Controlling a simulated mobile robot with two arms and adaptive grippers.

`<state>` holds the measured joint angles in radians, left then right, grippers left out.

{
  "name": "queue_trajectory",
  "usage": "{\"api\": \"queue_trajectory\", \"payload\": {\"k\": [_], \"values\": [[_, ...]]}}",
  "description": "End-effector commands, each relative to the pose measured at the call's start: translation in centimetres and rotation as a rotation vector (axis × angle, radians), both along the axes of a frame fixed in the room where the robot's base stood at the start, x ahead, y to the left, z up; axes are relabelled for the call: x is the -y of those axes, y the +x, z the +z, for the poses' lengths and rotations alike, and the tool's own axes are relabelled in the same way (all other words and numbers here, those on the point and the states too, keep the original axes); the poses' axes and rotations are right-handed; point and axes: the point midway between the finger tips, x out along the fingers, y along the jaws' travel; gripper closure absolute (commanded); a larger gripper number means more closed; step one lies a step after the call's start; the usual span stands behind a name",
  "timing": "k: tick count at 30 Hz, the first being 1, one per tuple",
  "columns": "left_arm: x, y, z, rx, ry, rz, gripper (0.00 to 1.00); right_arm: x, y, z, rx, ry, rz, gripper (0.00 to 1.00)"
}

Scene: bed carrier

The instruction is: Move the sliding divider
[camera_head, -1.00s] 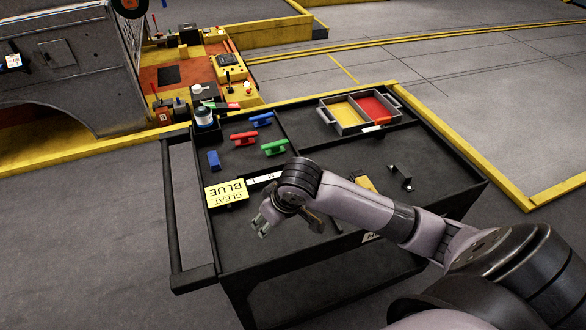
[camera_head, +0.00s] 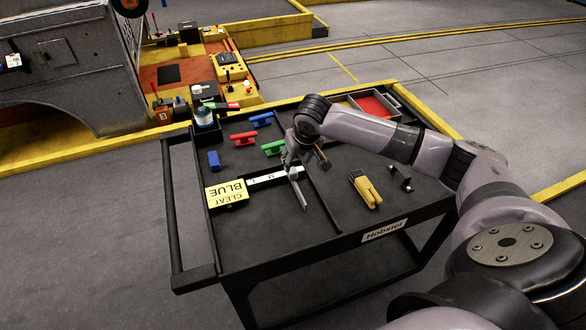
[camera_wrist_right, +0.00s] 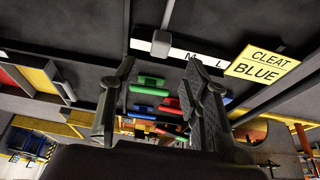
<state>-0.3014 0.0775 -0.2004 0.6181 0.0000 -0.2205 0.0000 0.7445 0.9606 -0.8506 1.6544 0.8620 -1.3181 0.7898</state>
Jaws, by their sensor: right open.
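A slim grey bar with a small block-like knob, which looks like the sliding divider (camera_head: 300,193), lies across the cart top beside the white lettered strip (camera_head: 262,179). In the right wrist view its knob (camera_wrist_right: 161,43) sits over the strip, just beyond and between my fingertips. My right gripper (camera_head: 303,157) is over the cart at the bar's far end. Its two fingers (camera_wrist_right: 160,66) are apart with nothing between them; contact with the knob cannot be told. A yellow "CLEAT BLUE" sign (camera_head: 226,193) stands at the strip's left end. My left gripper is not in view.
Red (camera_head: 243,139), blue (camera_head: 262,119) and green (camera_head: 273,148) cleats lie behind the strip. A yellow tool (camera_head: 366,189) and a black bracket (camera_head: 400,178) lie to the right. A two-part tray (camera_head: 392,102) is partly hidden by my arm. The front left cart top is clear.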

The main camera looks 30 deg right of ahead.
Motion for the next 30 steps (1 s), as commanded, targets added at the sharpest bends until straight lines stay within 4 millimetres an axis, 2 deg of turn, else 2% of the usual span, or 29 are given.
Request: {"api": "queue_trajectory", "payload": {"k": [6,12,18,25,30], "values": [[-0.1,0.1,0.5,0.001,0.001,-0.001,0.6,0.3,1.8,-4.3,-0.002,0.002,-0.001,0.57],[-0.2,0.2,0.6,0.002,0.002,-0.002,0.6,0.6,2.8,-6.9,0.0,0.0,0.0,0.57],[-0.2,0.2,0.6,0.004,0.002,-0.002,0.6,0.7,3.2,-7.9,0.001,-0.001,0.003,0.57],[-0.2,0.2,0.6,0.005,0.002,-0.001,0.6,0.7,3.2,-7.9,0.001,-0.001,0.003,0.57],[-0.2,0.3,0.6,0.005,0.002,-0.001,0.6,0.7,3.2,-7.9,0.001,-0.001,0.002,0.67]]}}
